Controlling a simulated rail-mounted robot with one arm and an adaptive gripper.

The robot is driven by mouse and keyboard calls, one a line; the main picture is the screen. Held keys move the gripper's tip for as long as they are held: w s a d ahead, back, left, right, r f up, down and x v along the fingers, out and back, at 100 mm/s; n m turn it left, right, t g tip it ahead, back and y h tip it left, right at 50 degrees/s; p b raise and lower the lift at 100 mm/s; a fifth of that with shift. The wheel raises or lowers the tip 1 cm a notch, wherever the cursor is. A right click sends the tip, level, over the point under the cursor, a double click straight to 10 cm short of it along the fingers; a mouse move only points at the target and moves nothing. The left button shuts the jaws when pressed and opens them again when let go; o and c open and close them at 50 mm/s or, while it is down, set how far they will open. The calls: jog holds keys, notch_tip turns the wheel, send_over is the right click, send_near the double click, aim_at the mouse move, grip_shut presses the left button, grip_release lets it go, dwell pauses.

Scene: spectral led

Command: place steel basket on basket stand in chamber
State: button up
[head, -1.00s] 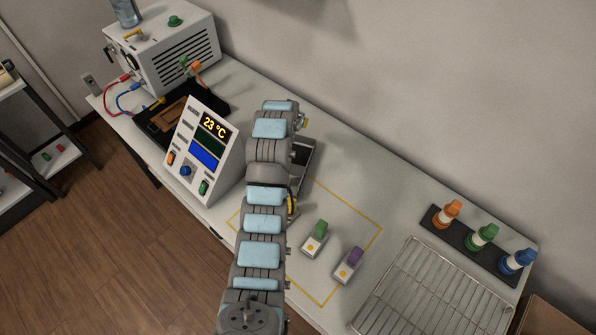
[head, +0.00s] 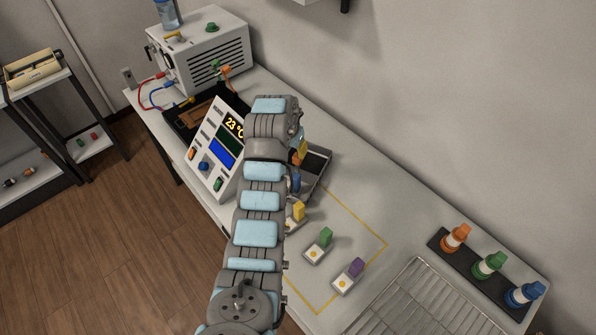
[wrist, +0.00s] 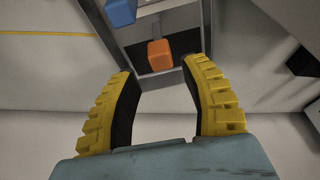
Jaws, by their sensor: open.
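A grey metal open-topped tray (head: 318,168), which looks like the steel basket, stands on the bench just right of my arm, partly hidden by it. In the wrist view its metal frame (wrist: 207,40) surrounds an orange block (wrist: 160,54) and a blue block (wrist: 120,11). My gripper (wrist: 160,72) is open, its two yellow ribbed fingers at the near edge of the tray with nothing held between them. In the head view my arm hides most of the gripper. The white chamber-like box (head: 200,55) stands at the back left; no basket stand is clearly visible inside it.
A control panel (head: 215,150) reading 23 °C stands left of my arm. Green (head: 319,246) and purple (head: 349,276) blocks on pale bases sit inside a yellow outline. A wire rack (head: 425,265) and a dark strip with coloured-cap bottles (head: 490,265) lie at right.

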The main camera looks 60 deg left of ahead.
aim_at(295, 158)
jog(key=shift+x, duration=3.3)
jog(key=shift+f, duration=0.15)
jog(key=shift+w+a+f, duration=0.15)
jog(key=shift+w+f, duration=0.15)
jog(key=shift+f, duration=0.25)
jog(key=shift+w+a+f, duration=0.2)
jog(key=shift+w+f, duration=0.05)
jog(key=shift+f, duration=0.25)
jog(key=shift+b+x, duration=0.9)
jog(key=shift+x, duration=0.45)
grip_shut()
